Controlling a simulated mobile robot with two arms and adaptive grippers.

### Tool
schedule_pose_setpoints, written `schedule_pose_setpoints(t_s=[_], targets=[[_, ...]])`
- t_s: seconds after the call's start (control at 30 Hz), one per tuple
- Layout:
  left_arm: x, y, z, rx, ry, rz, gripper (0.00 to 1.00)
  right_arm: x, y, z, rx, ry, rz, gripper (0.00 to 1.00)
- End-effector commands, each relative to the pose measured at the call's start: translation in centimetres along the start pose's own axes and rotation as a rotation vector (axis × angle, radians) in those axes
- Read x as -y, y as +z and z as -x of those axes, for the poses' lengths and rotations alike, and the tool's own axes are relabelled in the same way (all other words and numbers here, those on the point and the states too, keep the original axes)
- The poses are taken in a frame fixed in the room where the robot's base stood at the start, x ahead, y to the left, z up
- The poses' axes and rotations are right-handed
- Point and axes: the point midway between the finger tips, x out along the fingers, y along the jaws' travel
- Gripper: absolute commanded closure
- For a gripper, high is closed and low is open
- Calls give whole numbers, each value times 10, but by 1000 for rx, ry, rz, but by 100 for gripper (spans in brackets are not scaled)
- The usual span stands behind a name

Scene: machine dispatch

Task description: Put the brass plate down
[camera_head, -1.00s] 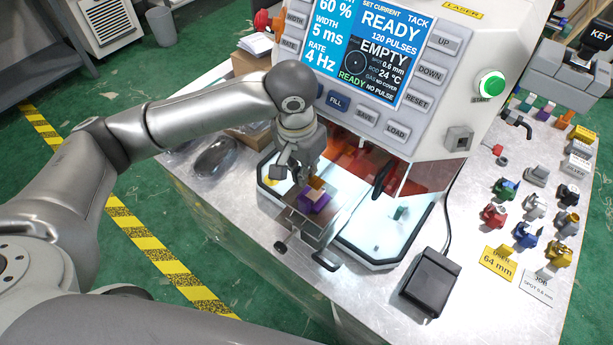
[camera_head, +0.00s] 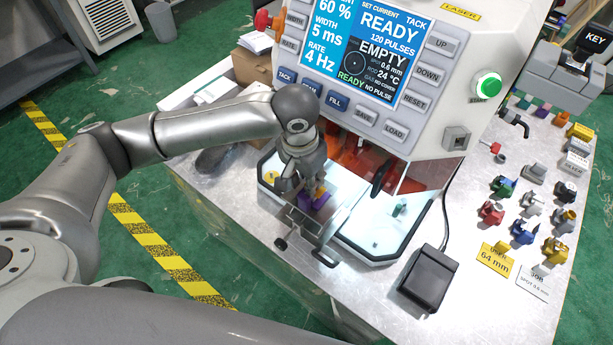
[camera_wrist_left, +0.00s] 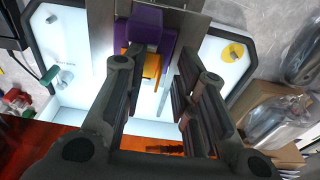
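The brass plate (camera_wrist_left: 152,68) shows as a small gold-orange piece beside the purple block (camera_wrist_left: 146,24) in the left wrist view. In the head view the plate (camera_head: 319,189) is at my left gripper's fingertips, just above the purple block (camera_head: 319,202) in the metal fixture (camera_head: 303,224). My left gripper (camera_wrist_left: 160,75) points down at the fixture. Its fingers stand apart on either side of the plate, with a visible gap on the right side. The near finger partly hides the plate, and I cannot tell whether its underside rests on anything. My right gripper is out of view.
The welding machine (camera_head: 455,110) stands close behind the fixture. A white lit tray (camera_head: 385,232) surrounds the fixture. A black pedal (camera_head: 430,279) is to the right, with several coloured parts beyond. A cardboard box (camera_head: 252,66) is behind my left arm.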

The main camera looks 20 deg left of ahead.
Motion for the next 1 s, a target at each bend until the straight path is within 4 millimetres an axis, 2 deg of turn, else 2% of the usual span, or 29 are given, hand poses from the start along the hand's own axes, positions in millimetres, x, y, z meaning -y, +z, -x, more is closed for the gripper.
schedule_pose_setpoints(t_s=[0.17,0.27,0.7,0.83,1.0], targets=[[0,0,2,-2,0,-1,73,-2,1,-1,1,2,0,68],[0,-1,10,-3,1,-1,73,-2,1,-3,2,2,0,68],[0,-2,97,-5,0,-1,73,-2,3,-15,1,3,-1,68],[0,-1,114,-2,1,-1,73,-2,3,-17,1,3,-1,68],[0,-1,122,0,0,0,73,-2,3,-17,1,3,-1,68]])
